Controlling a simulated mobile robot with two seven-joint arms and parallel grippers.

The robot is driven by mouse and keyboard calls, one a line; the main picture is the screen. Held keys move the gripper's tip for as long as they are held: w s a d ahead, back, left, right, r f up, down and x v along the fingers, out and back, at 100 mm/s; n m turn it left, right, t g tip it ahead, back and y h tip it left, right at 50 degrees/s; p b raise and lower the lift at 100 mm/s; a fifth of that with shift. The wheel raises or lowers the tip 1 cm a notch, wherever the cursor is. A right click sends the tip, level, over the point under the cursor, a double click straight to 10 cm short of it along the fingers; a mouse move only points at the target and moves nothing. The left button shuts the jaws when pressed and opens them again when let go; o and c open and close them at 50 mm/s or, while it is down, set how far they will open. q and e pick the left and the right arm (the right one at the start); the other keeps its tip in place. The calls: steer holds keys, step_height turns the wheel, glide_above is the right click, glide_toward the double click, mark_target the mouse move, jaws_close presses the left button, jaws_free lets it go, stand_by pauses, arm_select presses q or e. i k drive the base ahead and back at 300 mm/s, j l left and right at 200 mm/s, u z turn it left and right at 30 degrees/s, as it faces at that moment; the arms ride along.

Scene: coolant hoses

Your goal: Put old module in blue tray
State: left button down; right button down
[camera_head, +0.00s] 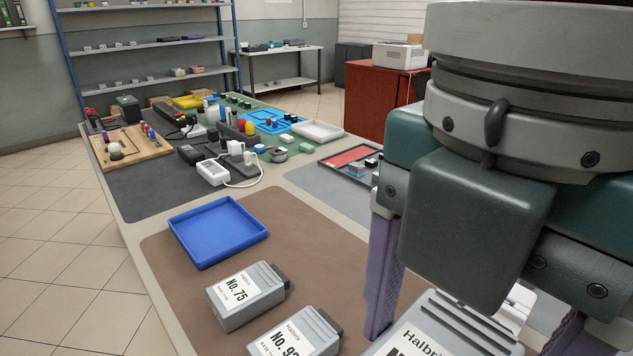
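The blue tray (217,232) lies empty on the brown mat. A grey module marked No. 75 (247,296) lies just in front of the tray. A second grey module (297,335), its number partly cut off, lies nearer. A third, larger-looking grey module (440,330) with a Halbrin label is at the bottom edge, partly cut off. The label marking the old module cannot be told. My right gripper (468,340) points down with its purple fingers spread on either side of the third module. Whether they touch it is hidden. My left gripper is not in view.
A grey mat (310,189) and a black tray with a red inside (345,155) lie beyond the brown mat (180,262). A white device with a cable (213,172) and many small items crowd the far table. Brown mat is bare right of the tray.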

mark_target(216, 231)
steer(key=i+j+u, duration=0.3)
steer(key=i, duration=0.4)
steer(key=i+u, duration=0.3)
steer(key=i, duration=0.4)
